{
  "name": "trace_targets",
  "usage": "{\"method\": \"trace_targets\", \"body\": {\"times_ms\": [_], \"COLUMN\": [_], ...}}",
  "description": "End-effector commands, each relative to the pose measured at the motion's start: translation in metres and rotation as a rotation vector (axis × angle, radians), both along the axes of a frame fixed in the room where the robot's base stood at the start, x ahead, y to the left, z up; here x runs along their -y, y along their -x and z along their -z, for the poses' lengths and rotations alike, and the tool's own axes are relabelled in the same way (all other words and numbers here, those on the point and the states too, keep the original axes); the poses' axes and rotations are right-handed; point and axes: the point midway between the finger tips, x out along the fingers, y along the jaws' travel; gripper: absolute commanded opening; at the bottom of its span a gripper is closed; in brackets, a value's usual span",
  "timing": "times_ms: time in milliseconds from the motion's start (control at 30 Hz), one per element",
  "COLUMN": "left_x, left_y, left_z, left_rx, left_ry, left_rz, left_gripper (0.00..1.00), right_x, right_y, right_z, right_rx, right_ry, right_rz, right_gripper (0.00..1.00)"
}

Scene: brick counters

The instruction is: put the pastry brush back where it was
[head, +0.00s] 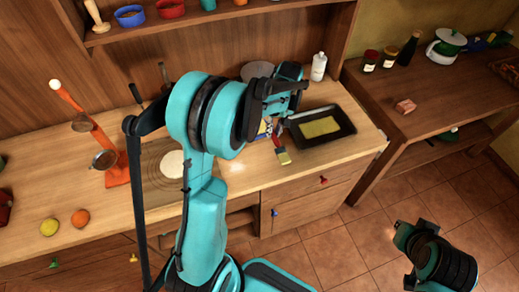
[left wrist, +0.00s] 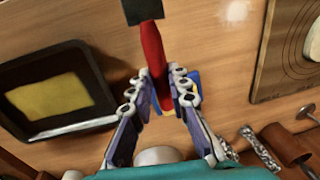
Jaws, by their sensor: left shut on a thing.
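The pastry brush (left wrist: 150,50) has a red handle and points away from my left gripper (left wrist: 165,88) in the left wrist view, its dark head end cut by the top edge. My left gripper is shut on the handle. Whether the brush touches the counter is unclear. My right gripper (head: 404,232) is at the lower right, over the floor; its jaws are unclear.
The tray holds a yellow slab. A board with a pale dough round (head: 173,164) lies left. A white bottle (head: 318,67) stands behind the tray. A blue and yellow thing (left wrist: 180,106) lies by my left fingers. An orange stand (head: 108,150) and fruit are further left.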

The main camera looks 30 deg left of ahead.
Motion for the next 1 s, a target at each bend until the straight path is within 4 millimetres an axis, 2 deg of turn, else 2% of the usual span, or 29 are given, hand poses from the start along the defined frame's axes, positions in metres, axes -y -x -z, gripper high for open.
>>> {"method": "trace_targets", "body": {"times_ms": [100,300,467,700,1000], "left_x": [-0.02,-0.039,-0.042,-0.041,-0.041], "left_y": [0.021,0.043,0.046,0.046,0.046], "left_z": [0.02,0.036,0.043,0.078,0.079], "left_rx": [0.0,0.002,0.002,0.002,0.002], "left_ry": [0.0,0.0,-0.001,-0.001,-0.001], "left_rz": [-0.004,-0.001,0.0,0.0,0.0], "left_gripper": [0.0,0.0,0.0,0.0,0.0], "right_x": [0.0,0.0,0.0,0.0,0.0], "right_y": [0.0,0.0,0.0,0.0,0.0], "right_z": [0.009,0.014,0.016,0.029,0.029], "right_rx": [0.0,0.0,0.0,0.0,0.0], "right_ry": [0.0,0.0,0.0,0.0,0.0], "right_rz": [0.0,0.0,0.0,0.0,0.0], "right_gripper": [0.0,0.0,0.0,0.0,0.0]}}
